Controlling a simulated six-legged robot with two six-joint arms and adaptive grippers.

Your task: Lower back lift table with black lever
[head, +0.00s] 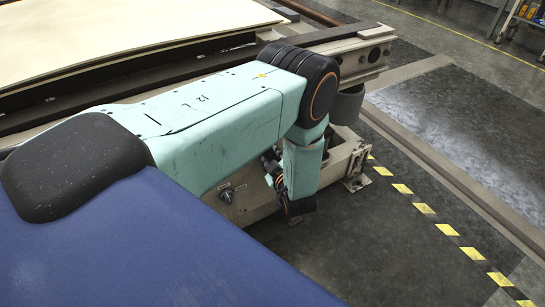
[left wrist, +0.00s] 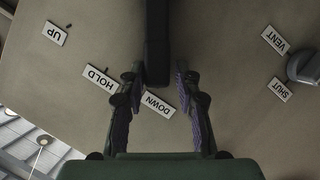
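The black lever (left wrist: 157,45) hangs into the left wrist view from the top centre. Its end lies between the two fingers of my left gripper (left wrist: 160,92), beside the DOWN label (left wrist: 157,104) and right of the HOLD label (left wrist: 98,78). The fingers are open, one on each side of the lever, with gaps visible. The UP label (left wrist: 55,33) is at upper left. In the head view my left gripper (head: 272,166) is low against the pale side panel (head: 250,198), partly hidden by my arm; I cannot make out the lever there. My right gripper is not in view.
A grey knob (left wrist: 303,66) sits by the VENT (left wrist: 275,39) and SHUT (left wrist: 280,89) labels; a dark knob (head: 226,195) shows on the panel in the head view. A large table with a pale sheet (head: 130,35) lies behind my arm. Floor beyond the yellow-black tape (head: 423,208) is clear.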

